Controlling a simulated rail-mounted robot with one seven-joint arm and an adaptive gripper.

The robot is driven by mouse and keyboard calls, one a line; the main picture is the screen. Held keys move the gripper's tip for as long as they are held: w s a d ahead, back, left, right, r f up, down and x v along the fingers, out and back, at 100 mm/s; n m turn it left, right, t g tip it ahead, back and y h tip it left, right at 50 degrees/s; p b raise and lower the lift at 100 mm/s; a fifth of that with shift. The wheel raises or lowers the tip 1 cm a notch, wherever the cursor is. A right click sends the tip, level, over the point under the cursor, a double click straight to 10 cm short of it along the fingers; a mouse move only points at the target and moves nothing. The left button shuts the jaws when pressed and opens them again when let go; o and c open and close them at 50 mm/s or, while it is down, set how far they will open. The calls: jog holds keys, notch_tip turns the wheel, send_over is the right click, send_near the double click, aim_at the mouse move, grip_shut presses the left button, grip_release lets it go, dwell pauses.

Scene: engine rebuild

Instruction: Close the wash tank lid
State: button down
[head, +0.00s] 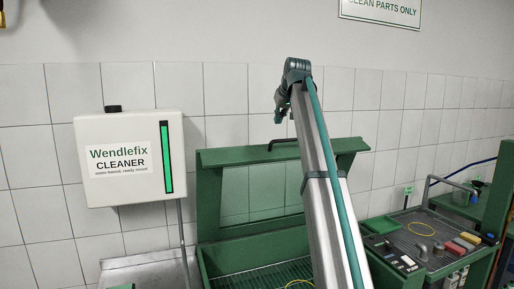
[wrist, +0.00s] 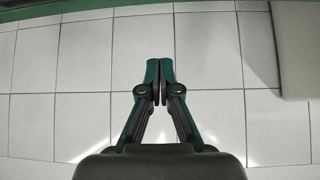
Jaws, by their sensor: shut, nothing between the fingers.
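The wash tank lid (head: 228,156) stands raised and upright in the head view, a green frame with tiles showing through its middle. A dark handle (head: 280,143) is on its top edge, partly hidden by my arm. The green wash tank (head: 222,262) is open below it, with a grated inside. My gripper (wrist: 160,82) is shut and empty in the wrist view, pointing at the tiled wall. A green strip at the top of the wrist view cannot be identified surely.
A white cleaner box (head: 131,158) hangs on the wall left of the lid. A pale panel (wrist: 300,48) shows at the wrist view's upper right.

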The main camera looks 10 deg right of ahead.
jog(key=a+f+p, duration=0.1)
jog(key=f, duration=0.1)
jog(key=w+f+p, duration=0.1)
jog(key=f+p, duration=0.1)
jog(key=f, duration=0.1)
jog(key=w+a+f+p, duration=0.1)
jog(key=f+p, duration=0.1)
jog(key=shift+w+a+f, duration=0.25)
jog(key=shift+a+f, duration=0.05)
jog(key=shift+f, duration=0.05)
jog(key=shift+s+f, duration=0.15)
jog(key=shift+d+f, duration=0.1)
jog(key=shift+f, duration=0.05)
